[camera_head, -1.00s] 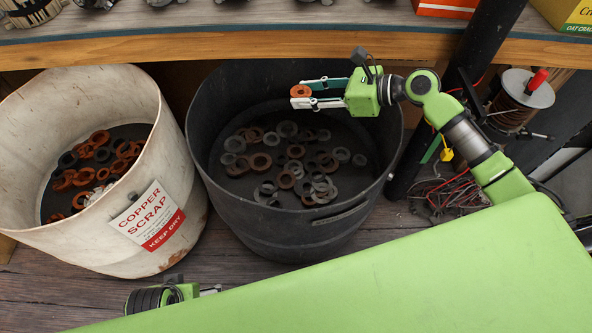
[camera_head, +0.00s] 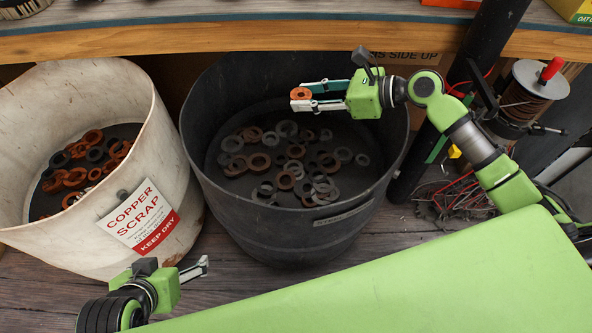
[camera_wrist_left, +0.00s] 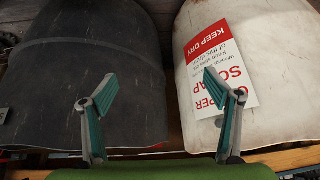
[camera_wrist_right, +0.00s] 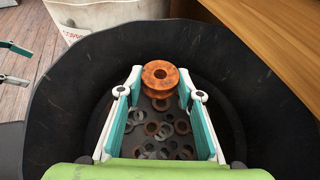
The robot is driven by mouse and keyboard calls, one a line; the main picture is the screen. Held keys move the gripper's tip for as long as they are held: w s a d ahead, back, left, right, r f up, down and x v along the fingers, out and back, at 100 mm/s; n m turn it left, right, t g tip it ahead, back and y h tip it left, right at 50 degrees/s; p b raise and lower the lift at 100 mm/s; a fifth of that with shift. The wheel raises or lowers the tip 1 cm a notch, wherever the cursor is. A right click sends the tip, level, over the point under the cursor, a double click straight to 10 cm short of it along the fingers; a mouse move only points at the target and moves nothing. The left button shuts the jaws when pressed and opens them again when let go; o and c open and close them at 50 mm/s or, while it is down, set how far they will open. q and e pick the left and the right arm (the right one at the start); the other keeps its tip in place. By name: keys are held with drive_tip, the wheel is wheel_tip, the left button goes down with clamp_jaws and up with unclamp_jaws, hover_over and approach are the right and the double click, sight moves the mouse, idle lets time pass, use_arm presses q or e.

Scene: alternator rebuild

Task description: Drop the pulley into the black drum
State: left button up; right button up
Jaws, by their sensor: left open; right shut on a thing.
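The pulley (camera_head: 300,93) is a small orange-brown spool with a centre hole. My right gripper (camera_head: 302,98) is shut on it and holds it over the opening of the black drum (camera_head: 290,222). In the right wrist view the pulley (camera_wrist_right: 160,78) sits between the fingertips, with the drum's rim (camera_wrist_right: 60,75) around it. Inside the drum lie several grey and rusty rings (camera_head: 286,180). My left gripper (camera_head: 204,267) is low in front of the drums, empty. In the left wrist view its fingers (camera_wrist_left: 158,88) are apart, facing the outer walls of both drums.
A whitish drum (camera_head: 160,160) labelled "COPPER SCRAP, KEEP DRY" stands left of the black drum and holds several copper and dark rings. A wooden bench edge (camera_head: 200,46) runs above and behind both drums. A dark post (camera_head: 425,150), a wire spool (camera_head: 530,95) and tangled wires (camera_head: 450,200) are at the right.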

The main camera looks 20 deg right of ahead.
drive_tip(key=shift+f+b, duration=0.45)
drive_tip(key=shift+b, duration=0.3)
use_arm(q)
drive_tip(key=w+d+r+t+h, duration=0.1)
drive_tip(key=w+d+r+t, duration=0.1)
drive_tip(key=w, duration=0.5)
drive_tip(key=shift+d+r+t, duration=0.2)
drive_tip(key=shift+r+t, duration=0.7)
drive_tip(key=shift+r, duration=0.2)
drive_tip(key=shift+s, duration=0.1)
use_arm(e)
drive_tip(key=o, duration=1.3)
drive_tip(key=shift+f, duration=0.1)
drive_tip(key=v, duration=1.2)
use_arm(q)
drive_tip(key=shift+f, duration=0.1)
